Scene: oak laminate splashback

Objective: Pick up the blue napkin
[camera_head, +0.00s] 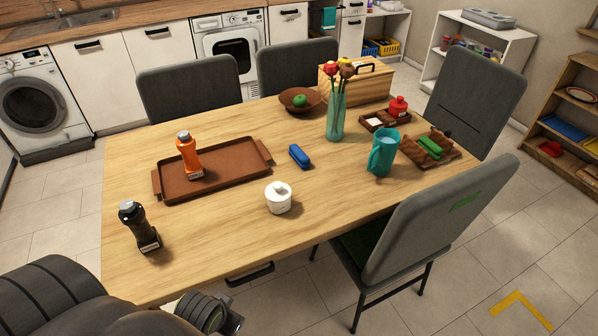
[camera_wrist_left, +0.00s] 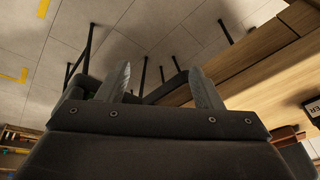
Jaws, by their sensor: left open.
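The blue napkin (camera_head: 299,156) looks like a small rolled blue bundle lying on the wooden table (camera_head: 230,225), right of the brown tray (camera_head: 165,188). My left arm comes in at the bottom left of the head view, in front of the table's near edge. Its fingertips are not clear there. In the left wrist view, my left gripper (camera_wrist_left: 163,82) has its two fingers apart with nothing between them. It is well away from the napkin, which does not show in that view. My right gripper is in neither view.
An orange bottle (camera_head: 188,155) stands on the tray. A dark bottle (camera_head: 138,226), white sugar pot (camera_head: 278,198), teal pitcher (camera_head: 383,153) and flower vase (camera_head: 336,115) stand around the napkin. A grey chair (camera_head: 430,225) is at the right edge. Bare tabletop surrounds the napkin.

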